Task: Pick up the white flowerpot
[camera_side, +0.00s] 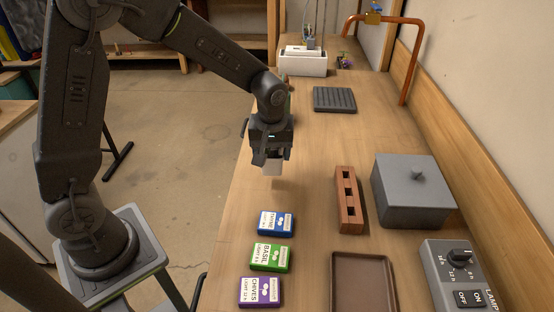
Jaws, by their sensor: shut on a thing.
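The white flowerpot (272,169) is small and pale and hangs just below my gripper (272,157). My gripper is shut on it, and the fingers hide its upper part. The pot is held above the wooden bench near its left edge, with a faint shadow on the bench below it.
Blue (275,222), green (270,257) and purple (261,291) seed packets lie in front. A dark ribbed mat (335,99) and white container (303,65) are behind.

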